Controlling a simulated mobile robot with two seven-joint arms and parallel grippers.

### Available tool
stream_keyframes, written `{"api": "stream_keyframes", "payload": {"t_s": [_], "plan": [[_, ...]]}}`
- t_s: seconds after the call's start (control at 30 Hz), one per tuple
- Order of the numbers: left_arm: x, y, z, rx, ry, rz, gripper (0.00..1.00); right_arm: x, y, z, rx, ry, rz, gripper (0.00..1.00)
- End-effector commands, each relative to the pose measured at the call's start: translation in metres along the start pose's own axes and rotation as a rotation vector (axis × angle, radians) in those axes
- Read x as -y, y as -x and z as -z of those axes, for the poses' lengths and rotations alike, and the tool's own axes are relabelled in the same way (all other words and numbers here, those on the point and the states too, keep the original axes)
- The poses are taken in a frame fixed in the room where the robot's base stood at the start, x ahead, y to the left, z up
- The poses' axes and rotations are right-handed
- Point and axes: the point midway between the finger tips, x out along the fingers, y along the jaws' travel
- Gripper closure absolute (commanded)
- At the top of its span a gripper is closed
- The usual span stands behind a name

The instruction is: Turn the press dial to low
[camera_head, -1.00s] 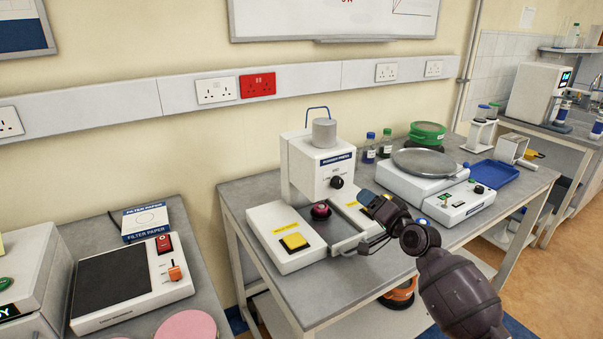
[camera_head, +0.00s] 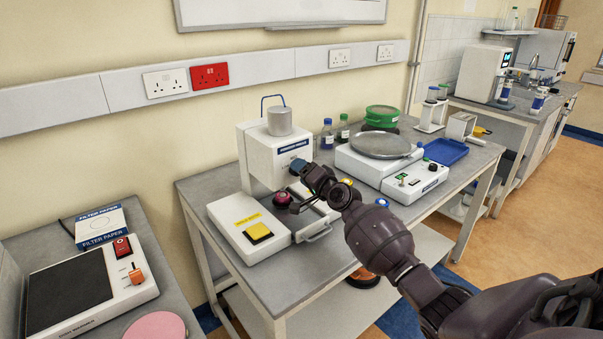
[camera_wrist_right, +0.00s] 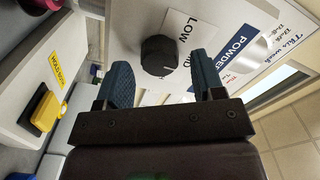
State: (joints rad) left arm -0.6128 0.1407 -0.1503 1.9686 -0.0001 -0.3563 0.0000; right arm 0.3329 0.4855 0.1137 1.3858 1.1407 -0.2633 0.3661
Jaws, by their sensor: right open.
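The powder press (camera_head: 268,150) is a white machine with a grey cylinder and blue handle on top. Its black round dial (camera_wrist_right: 159,56) shows in the wrist view on the white front face, next to a label reading LOW. Which way the dial points cannot be made out. My right gripper (camera_head: 298,170) is in front of the press head and hides the dial in the head view. In the wrist view its two blue fingers (camera_wrist_right: 161,68) stand open on either side of the dial, which appears beyond or between the tips; contact cannot be told. My left gripper is out of view.
The press base carries a yellow button (camera_head: 257,232) and a dark red knob (camera_head: 282,198). A balance-like device (camera_head: 378,165), small bottles (camera_head: 327,135) and a blue tray (camera_head: 446,151) stand to the right. A hot plate (camera_head: 75,290) is on the left bench.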

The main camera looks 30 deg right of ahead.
Motion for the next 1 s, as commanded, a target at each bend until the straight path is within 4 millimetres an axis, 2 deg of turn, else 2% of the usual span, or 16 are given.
{"api": "stream_keyframes", "payload": {"t_s": [0.13, 0.43, 0.73, 1.0], "plan": [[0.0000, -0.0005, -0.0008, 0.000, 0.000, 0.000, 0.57, 0.0002, -0.0067, 0.0000, 0.000, 0.000, 0.000, 0.38], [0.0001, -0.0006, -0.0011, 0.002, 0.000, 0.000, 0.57, 0.0000, -0.0075, 0.0002, 0.000, 0.001, -0.001, 0.39], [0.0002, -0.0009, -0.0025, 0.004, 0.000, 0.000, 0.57, 0.0000, -0.0073, 0.0002, 0.000, 0.001, -0.001, 0.85], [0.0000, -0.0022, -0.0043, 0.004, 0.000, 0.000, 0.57, -0.0001, -0.0072, 0.0003, -0.001, 0.031, 0.000, 0.85]]}}
